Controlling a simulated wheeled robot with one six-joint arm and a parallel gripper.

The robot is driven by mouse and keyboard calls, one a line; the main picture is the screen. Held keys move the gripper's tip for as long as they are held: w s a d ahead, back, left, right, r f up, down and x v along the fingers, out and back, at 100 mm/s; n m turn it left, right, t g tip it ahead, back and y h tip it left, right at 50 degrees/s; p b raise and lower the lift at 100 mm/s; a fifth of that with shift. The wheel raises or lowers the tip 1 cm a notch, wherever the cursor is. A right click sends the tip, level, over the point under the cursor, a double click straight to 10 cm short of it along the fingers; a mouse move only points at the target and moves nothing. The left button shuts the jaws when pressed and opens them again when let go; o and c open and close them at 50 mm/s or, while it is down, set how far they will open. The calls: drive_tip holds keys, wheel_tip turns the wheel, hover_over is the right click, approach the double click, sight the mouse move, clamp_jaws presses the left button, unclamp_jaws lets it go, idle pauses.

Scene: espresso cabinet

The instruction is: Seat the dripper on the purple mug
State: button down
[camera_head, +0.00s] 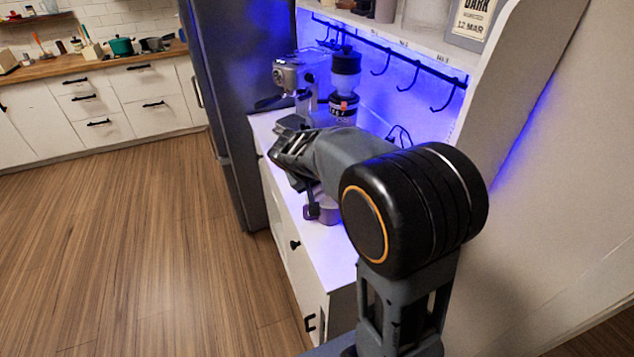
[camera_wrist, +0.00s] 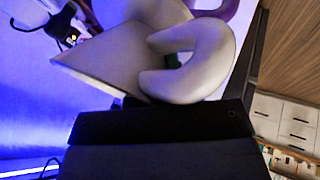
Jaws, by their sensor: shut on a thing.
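The pale dripper (camera_wrist: 110,62) fills the upper middle of the wrist view, with its cone to the left and a curved, open handle (camera_wrist: 205,72) to the right. My gripper (camera_wrist: 155,112) is shut on it, at the lower edge of the dripper in that view. A purple piece, likely the purple mug (camera_wrist: 215,10), shows behind the dripper at the top. Most of it is hidden, and I cannot tell whether the dripper touches it. In the head view my arm hides the dripper and fingertips; a pale lilac rounded thing (camera_head: 323,212) shows below it, unclear.
The white cabinet top (camera_head: 326,262) runs along the wall. A coffee grinder (camera_head: 344,95) and an espresso machine (camera_head: 290,78) stand towards its far end. Black hooks (camera_head: 408,78) hang above on a rail. A dark fridge (camera_head: 215,90) stands beyond. The wooden floor to the left is clear.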

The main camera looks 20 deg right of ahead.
drive_tip(key=c, duration=1.1)
unclamp_jaws()
drive_tip(key=shift+o, duration=0.2)
drive_tip(key=b+v, duration=0.1)
drive_tip(key=v, duration=1.3)
drive_tip(key=shift+d, duration=0.1)
drive_tip(key=s+f+n+t+y, duration=0.1)
drive_tip(key=s+f+y, duration=0.4)
drive_tip(key=s+f, duration=0.5)
drive_tip(key=s, duration=0.4)
drive_tip(key=shift+s+f+y, duration=0.15)
drive_tip(key=shift+s+y, duration=0.1)
drive_tip(key=shift+y, duration=0.05)
